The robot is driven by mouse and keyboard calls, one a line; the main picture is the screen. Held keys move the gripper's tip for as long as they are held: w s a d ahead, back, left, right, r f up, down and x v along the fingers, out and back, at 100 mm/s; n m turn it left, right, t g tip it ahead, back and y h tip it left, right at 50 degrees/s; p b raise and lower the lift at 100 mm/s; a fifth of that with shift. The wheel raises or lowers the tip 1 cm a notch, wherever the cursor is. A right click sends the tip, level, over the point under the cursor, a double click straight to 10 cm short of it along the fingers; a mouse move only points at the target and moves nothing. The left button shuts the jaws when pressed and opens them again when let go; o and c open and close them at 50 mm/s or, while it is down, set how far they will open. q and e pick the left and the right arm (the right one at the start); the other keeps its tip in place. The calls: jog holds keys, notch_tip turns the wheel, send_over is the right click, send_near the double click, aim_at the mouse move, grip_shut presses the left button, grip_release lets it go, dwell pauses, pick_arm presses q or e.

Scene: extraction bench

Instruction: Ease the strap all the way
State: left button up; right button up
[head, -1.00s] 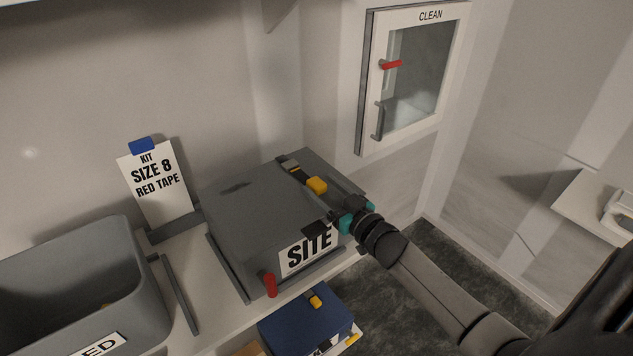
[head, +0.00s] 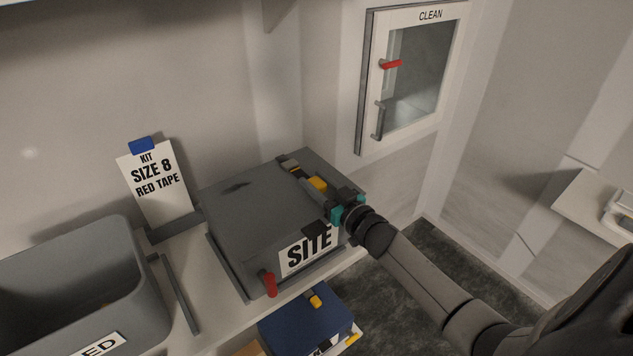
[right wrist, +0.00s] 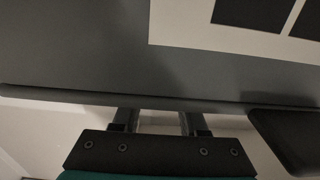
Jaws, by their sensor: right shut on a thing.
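The black strap (head: 302,173) runs over the lid of the grey case (head: 235,205) from back to front, with a yellow buckle (head: 317,184) partly behind my gripper. My right gripper (head: 337,209) is shut on the strap at the case's front upper edge, below the buckle. The held part is hidden by the fingers. In the right wrist view the fingertips (right wrist: 160,118) reach past the case's edge, and its white SITE label (right wrist: 230,45) shows above. My left gripper is out of view.
A red handle (head: 268,283) sticks out at the case's front. A blue box (head: 305,325) sits below. A CLEAN hatch (head: 412,80) is on the wall behind.

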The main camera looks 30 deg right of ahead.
grip_shut()
dwell(0.8)
